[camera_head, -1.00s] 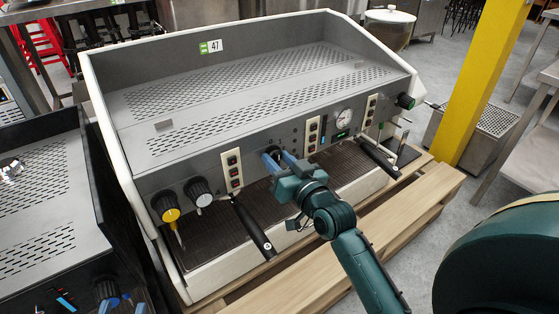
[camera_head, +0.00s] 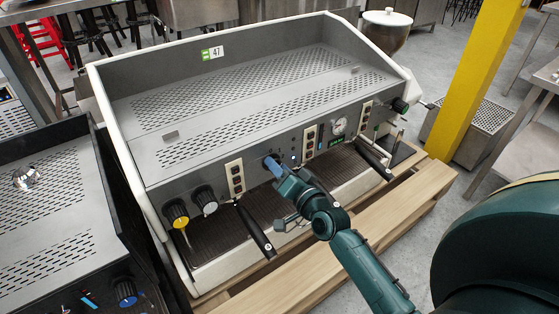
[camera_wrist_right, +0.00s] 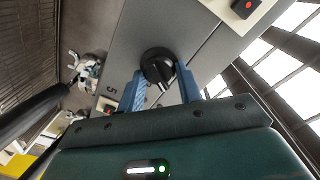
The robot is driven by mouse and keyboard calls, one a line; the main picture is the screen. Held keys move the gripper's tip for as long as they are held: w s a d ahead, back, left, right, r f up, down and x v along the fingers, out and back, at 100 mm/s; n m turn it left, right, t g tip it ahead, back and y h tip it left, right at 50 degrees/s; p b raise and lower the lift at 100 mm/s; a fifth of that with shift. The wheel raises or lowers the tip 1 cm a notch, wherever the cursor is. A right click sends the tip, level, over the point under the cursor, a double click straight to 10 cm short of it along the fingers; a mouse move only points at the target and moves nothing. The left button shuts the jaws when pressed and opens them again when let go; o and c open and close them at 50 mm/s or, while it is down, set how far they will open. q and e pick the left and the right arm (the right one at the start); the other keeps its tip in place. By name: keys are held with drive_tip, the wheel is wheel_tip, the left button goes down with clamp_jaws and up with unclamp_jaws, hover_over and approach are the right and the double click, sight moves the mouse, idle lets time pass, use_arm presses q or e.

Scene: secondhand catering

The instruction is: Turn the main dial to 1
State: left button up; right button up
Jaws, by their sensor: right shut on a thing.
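The espresso machine (camera_head: 240,150) has a grey perforated top and a front panel with dials and switches. The main dial, a round black knob (camera_wrist_right: 158,66) with a ridge across its face, shows in the right wrist view between two blue fingers. My right gripper (camera_wrist_right: 161,80) is shut on the knob, one finger on each side. In the head view the right gripper (camera_head: 274,165) reaches the middle of the panel and mostly hides the knob. My left gripper is not in view.
A yellow-marked knob (camera_head: 176,213) and a white-marked knob (camera_head: 204,200) sit left on the panel. A black-handled portafilter (camera_head: 256,230) juts out left of my gripper; another (camera_head: 373,157) is at right. A second machine (camera_head: 50,210) stands at left, a yellow post (camera_head: 478,80) at right.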

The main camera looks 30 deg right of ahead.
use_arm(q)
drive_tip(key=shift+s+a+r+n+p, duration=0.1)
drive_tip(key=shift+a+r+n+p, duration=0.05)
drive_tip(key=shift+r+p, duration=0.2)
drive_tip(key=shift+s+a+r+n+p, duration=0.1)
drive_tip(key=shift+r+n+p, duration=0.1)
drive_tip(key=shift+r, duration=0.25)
use_arm(e)
drive_tip(key=shift+m, duration=1.1)
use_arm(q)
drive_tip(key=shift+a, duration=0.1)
use_arm(e)
drive_tip(key=o, duration=1)
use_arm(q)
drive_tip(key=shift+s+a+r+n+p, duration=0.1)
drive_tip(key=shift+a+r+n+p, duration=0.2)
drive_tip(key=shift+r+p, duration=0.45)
use_arm(e)
drive_tip(key=s+d, duration=0.1)
drive_tip(key=s, duration=1.2)
drive_tip(key=shift+d+r, duration=0.15)
drive_tip(key=shift+r, duration=0.15)
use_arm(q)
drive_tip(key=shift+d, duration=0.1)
